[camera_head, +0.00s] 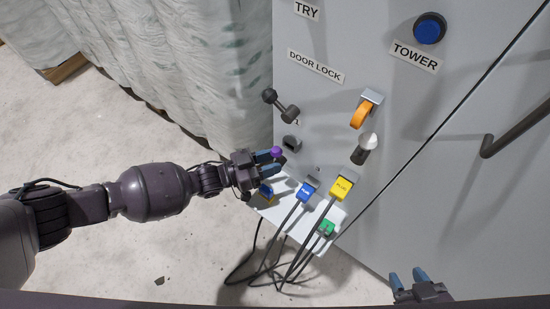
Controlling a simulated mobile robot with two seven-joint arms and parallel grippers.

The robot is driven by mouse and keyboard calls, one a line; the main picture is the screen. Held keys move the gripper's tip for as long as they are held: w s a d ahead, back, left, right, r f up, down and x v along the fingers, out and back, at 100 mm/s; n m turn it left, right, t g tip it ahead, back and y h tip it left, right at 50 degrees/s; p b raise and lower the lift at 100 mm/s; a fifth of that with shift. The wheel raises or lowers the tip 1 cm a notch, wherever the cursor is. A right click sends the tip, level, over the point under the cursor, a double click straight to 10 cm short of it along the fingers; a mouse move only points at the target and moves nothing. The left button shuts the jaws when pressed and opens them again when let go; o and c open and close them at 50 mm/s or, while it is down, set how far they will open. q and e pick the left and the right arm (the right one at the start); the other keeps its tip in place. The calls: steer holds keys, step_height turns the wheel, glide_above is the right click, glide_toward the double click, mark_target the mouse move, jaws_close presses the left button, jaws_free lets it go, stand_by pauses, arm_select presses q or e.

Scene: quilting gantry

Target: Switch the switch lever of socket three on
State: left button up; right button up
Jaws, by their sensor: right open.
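Several switch levers stand on the grey cabinet panel. One has a black ball knob (269,96), one is orange (361,115), one has a pale ball end (367,142), and one has a purple knob (277,151). My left gripper (277,161) is at the purple knob, its blue fingertips apart; the knob shows at the upper fingertip, and contact cannot be told. Which lever belongs to socket three cannot be read; a label near the black lever is partly hidden. My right gripper (410,275) is open and empty at the bottom right, away from the levers.
A blue plug (306,192), a yellow plug (341,188) and a green plug (327,227) sit below the levers, with black cables (270,262) hanging to the floor. A blue button (430,29) is above. A dark door handle (515,130) juts out at right.

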arm_select(q)
steer(key=shift+w+d, duration=0.25)
steer(key=shift+d, duration=0.4)
steer(key=shift+c, duration=0.2)
